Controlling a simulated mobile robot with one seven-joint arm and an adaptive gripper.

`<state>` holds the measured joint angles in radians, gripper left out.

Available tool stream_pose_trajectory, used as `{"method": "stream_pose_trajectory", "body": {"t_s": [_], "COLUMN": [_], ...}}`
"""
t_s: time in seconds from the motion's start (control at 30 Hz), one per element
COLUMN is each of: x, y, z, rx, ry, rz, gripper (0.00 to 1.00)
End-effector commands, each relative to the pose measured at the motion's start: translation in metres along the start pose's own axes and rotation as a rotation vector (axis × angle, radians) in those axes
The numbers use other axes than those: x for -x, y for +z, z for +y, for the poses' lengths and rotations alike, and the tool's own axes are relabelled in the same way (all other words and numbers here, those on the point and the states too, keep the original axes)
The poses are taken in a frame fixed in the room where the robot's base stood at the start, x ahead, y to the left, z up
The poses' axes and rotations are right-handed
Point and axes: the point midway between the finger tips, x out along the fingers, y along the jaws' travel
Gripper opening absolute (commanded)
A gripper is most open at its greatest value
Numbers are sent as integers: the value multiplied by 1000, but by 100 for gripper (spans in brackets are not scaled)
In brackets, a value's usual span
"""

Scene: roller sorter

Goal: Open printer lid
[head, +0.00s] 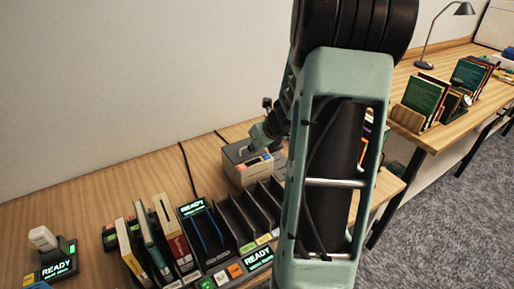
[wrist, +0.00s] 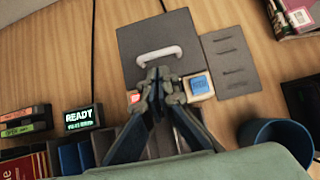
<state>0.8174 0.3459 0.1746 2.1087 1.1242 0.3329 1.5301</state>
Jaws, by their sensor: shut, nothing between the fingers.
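The printer (head: 243,174) is a small grey box on the wooden desk, partly hidden by my arm in the head view. Its flat dark grey lid (wrist: 188,31) shows in the wrist view, with a pale arched handle (wrist: 160,54) across it. The lid looks closed. My gripper (wrist: 158,76) is shut and empty, its fingertips just on the near side of the handle in the picture. Whether they touch the lid or handle cannot be told. In the head view my gripper (head: 257,140) is above the printer, partly hidden by my arm.
A red button (wrist: 134,97) and a blue button (wrist: 199,86) are at the printer's front. A slotted grey panel (wrist: 230,62) lies right of it. A sorter rack with books and a READY display (head: 192,208) stands in front. A blue cup (wrist: 275,142) is at lower right.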

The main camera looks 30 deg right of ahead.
Motion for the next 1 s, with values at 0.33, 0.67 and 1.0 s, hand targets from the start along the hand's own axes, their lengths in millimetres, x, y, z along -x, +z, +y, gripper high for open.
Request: {"method": "stream_pose_trajectory", "body": {"t_s": [0.33, 0.67, 1.0], "x": [-34, -35, -31], "y": [0, 0, 6], "z": [0, 0, 1], "rx": [1, 2, 3], "ry": [0, 0, 1], "rz": [0, 0, 0], "gripper": [0, 0, 0]}}
